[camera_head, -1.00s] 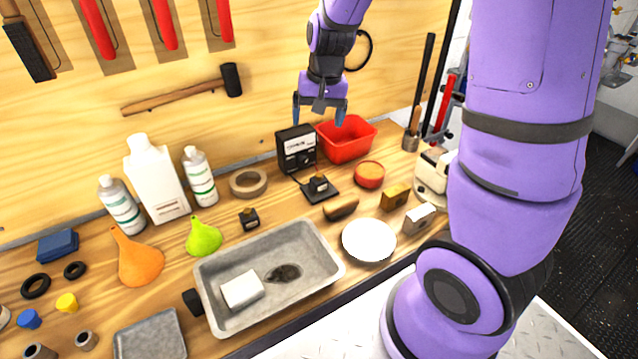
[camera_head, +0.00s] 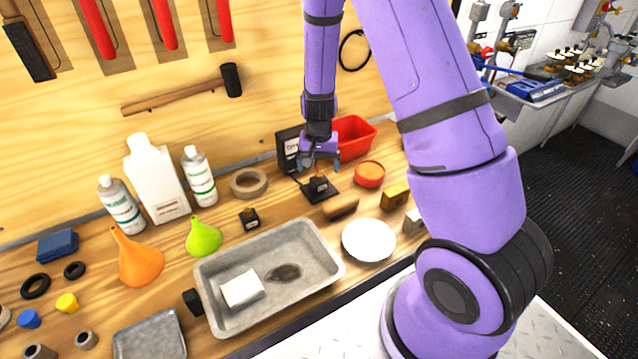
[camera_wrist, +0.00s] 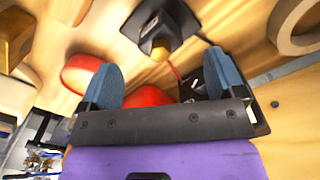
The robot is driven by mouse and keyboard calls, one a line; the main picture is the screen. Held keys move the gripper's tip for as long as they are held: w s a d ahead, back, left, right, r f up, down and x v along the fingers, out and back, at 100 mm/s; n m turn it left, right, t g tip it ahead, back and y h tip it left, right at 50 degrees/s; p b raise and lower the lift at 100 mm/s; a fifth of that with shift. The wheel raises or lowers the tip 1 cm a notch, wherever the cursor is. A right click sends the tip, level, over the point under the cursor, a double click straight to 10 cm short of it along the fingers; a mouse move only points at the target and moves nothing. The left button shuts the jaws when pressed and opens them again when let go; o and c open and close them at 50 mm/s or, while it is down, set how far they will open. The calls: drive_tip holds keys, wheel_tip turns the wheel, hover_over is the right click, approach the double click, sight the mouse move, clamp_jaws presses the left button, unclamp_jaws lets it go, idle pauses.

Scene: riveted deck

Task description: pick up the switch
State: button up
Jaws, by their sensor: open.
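A small black switch (camera_head: 318,186) with a light knob stands on a dark square plate (camera_head: 334,195) in front of a black meter box (camera_head: 288,150). In the wrist view the switch (camera_wrist: 160,30) is at the top centre, beyond the fingertips. A similar small black block (camera_head: 249,218) stands left of it, beside the green funnel. My gripper (camera_head: 320,166) is open and empty, just above the switch on the plate; in the wrist view its blue fingers (camera_wrist: 165,75) are wide apart. I cannot tell whether they touch anything.
A red bin (camera_head: 352,139) is behind and right of my gripper. A red bowl (camera_head: 369,175), a brown brush (camera_head: 341,207) and a tape roll (camera_head: 248,183) are close by. A grey metal tray (camera_head: 322,246) and a white plate (camera_head: 369,240) are in front.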

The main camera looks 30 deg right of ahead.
sight(319, 174)
drive_tip(key=shift+w+d+f, duration=0.1)
drive_tip(key=shift+f, duration=1.55)
drive_tip(key=shift+w+d+f, duration=0.1)
drive_tip(key=shift+f, duration=1.55)
drive_tip(key=c, duration=1.1)
drive_tip(key=shift+o, duration=0.2)
drive_tip(key=shift+r, duration=0.15)
